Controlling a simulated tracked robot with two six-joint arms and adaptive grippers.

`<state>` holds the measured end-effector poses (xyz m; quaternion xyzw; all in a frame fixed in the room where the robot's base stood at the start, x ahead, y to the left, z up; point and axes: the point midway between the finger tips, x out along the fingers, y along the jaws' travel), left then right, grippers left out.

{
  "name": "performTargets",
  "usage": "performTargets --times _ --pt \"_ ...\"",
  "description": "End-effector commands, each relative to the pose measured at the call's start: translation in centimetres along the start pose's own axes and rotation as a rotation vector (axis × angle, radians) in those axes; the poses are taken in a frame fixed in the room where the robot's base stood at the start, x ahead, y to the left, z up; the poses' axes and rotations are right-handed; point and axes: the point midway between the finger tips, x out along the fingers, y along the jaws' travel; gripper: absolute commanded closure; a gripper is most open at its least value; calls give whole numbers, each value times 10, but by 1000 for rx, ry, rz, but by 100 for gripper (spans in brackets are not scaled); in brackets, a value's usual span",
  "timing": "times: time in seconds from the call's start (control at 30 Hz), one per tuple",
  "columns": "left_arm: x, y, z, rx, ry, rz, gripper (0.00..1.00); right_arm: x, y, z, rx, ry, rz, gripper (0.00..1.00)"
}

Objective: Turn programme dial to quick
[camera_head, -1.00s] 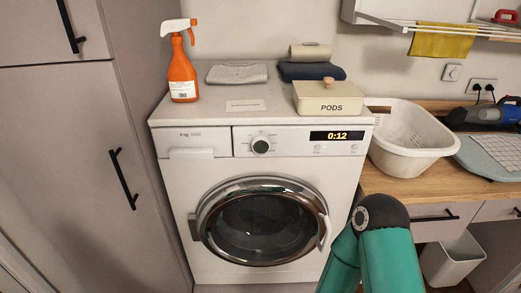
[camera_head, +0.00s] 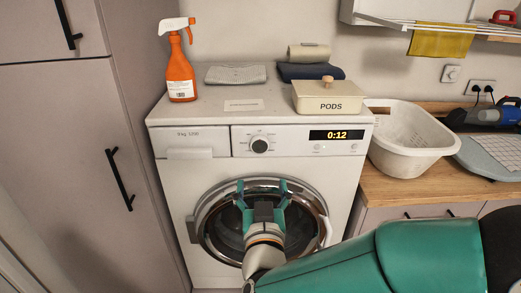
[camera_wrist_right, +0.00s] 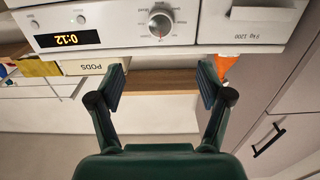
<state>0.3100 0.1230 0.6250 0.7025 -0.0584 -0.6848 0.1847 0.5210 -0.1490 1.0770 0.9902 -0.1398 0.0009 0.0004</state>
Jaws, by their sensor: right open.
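The programme dial (camera_head: 259,145) is a round silver knob with a dark rim on the washing machine's white control panel, left of the display (camera_head: 336,135) reading 0:12. In the right wrist view, which is upside down, the dial (camera_wrist_right: 159,26) shows between and beyond the fingers, with small labels around it too blurred to read. My right gripper (camera_head: 262,188) is open and empty in front of the round door, below the dial and apart from it. Its two fingers also show in the right wrist view (camera_wrist_right: 162,85). My left gripper is not in view.
The washing machine (camera_head: 172,220) stands beside a tall cabinet (camera_head: 60,150). On its top are an orange spray bottle (camera_head: 181,75), a pods box (camera_head: 330,99) and folded cloths (camera_head: 237,74). A white basket (camera_head: 410,150) sits on the wooden counter at right.

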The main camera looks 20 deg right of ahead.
Motion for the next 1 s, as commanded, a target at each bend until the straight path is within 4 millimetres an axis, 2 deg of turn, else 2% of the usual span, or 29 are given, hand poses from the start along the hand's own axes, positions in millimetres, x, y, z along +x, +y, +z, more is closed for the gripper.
performTargets --times 0.4,0.6,0.8,1.0 --pt "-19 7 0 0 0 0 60 88 1 0 0 -4 3 22" --pt "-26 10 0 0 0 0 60 125 1 0 0 -3 1 22" --pt "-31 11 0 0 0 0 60 146 0 1 0 -3 -2 22" --pt "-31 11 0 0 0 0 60 151 0 1 1 -2 -2 22"
